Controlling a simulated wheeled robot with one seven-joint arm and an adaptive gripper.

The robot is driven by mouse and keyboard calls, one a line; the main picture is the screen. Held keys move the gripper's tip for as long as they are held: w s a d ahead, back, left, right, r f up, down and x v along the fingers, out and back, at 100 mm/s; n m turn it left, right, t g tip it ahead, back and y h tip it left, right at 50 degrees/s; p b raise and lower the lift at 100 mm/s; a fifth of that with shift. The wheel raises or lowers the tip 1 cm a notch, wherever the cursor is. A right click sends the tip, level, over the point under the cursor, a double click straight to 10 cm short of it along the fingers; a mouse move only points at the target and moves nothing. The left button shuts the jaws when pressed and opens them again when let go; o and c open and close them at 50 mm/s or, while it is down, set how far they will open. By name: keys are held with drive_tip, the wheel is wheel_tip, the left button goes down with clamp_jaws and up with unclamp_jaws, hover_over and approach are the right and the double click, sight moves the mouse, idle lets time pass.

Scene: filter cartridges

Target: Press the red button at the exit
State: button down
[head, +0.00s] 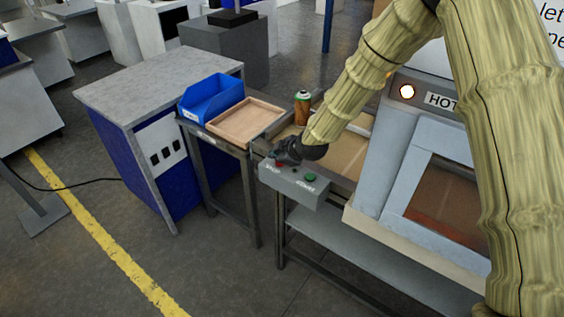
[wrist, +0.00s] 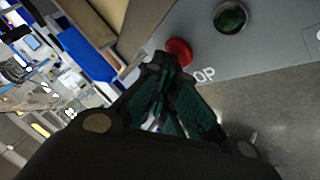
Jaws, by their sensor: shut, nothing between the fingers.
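A grey control box (head: 294,186) is fixed at the front edge of the conveyor by the oven. It carries a red button (head: 279,165) marked STOP and a green button (head: 310,177) marked START. In the wrist view the red button (wrist: 179,52) is partly hidden by my fingertips, and the green button (wrist: 230,17) is to its right. My gripper (head: 277,154) is shut and empty, its tips at the red button. The wrist view shows the tips (wrist: 166,62) overlapping the button's lower left edge; I cannot tell whether they touch it.
The oven (head: 398,150) with a lit lamp and a HOT sign stands right of the box. A wooden tray (head: 262,108) and a blue bin (head: 208,106) sit on a stand to the left. A can (head: 302,107) stands behind the box. Open floor lies in front.

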sight(277, 163)
drive_tip(key=shift+r, duration=0.15)
drive_tip(key=shift+r+p, duration=0.4)
drive_tip(key=shift+r, duration=0.3)
wheel_tip(277, 163, up, 5)
drive_tip(key=shift+p, duration=1.2)
